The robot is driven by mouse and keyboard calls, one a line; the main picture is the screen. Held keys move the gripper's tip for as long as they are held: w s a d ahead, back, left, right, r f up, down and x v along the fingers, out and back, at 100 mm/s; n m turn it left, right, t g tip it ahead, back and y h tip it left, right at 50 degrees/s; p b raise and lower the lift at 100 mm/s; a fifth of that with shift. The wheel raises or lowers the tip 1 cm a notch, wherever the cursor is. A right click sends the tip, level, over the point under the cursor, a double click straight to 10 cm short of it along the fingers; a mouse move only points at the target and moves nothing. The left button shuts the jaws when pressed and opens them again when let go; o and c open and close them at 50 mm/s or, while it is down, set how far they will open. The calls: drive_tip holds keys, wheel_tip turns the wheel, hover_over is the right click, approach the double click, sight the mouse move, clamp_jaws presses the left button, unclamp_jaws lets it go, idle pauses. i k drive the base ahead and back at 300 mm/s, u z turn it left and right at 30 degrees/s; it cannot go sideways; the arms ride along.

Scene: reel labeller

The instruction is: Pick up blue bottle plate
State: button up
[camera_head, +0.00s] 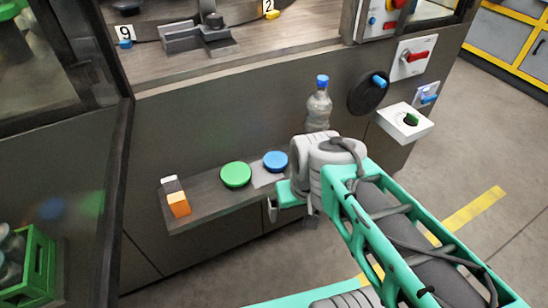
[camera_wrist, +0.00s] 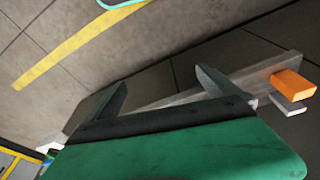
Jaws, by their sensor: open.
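A blue round plate (camera_head: 275,161) lies on a grey strip on the narrow shelf (camera_head: 213,201) below the machine. A green round plate (camera_head: 236,174) lies to its left. My gripper (camera_head: 291,215) is in front of the shelf's right part, just below and right of the blue plate in the picture, apart from it. In the wrist view, my gripper (camera_wrist: 160,88) has its two fingers spread with nothing between them. The shelf (camera_wrist: 260,78) shows beyond the fingers there. The blue plate does not show in the wrist view.
A clear bottle with a blue cap (camera_head: 319,104) stands behind my wrist. An orange-and-white box (camera_head: 178,203) stands at the shelf's left end and shows in the wrist view (camera_wrist: 293,84). A white holder (camera_head: 405,123) juts out at right. A green crate (camera_head: 38,264) sits lower left.

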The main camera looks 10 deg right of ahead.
sight(275, 162)
drive_tip(key=k, duration=1)
drive_tip(key=z, duration=1.2)
drive_tip(key=i, duration=1.65)
drive_tip(key=u, duration=4.35)
